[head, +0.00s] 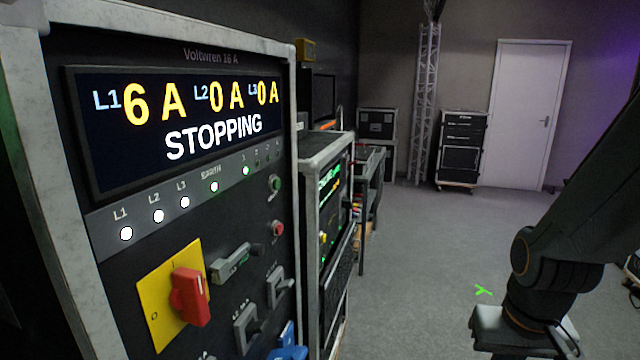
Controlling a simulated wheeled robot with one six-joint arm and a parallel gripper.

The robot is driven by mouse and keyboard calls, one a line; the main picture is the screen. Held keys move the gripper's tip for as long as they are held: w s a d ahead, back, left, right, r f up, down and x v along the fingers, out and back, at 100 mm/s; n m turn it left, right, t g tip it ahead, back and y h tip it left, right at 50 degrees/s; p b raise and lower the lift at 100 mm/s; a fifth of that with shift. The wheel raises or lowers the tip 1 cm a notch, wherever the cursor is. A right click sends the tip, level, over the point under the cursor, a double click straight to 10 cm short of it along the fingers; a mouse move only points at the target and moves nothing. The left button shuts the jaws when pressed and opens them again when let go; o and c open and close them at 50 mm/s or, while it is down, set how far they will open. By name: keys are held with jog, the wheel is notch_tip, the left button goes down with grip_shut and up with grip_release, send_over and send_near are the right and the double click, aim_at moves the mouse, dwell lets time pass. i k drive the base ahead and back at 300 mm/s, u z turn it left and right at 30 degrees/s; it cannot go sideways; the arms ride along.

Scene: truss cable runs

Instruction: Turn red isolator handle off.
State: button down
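The red isolator handle (189,297) sits on a yellow plate (163,308) low on the front panel of the power rack at the left. The handle stands roughly upright, and a white mark shows near its top. The plate carries an "I" at its top and an "O" at its lower left. The display (178,117) above reads L1 6 A, L2 0 A, L3 0 A and "STOPPING". Lamps L1, L2 and L3 are lit white.
Green (274,184) and red (277,229) buttons, grey connectors (245,327) and a blue connector (288,345) share the panel. A second rack (325,220) stands just beyond. Grey floor (420,250) is open right of the racks. A white door (526,115) is at the back.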

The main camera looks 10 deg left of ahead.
aim_at(188, 294)
jog(key=u, duration=1.05)
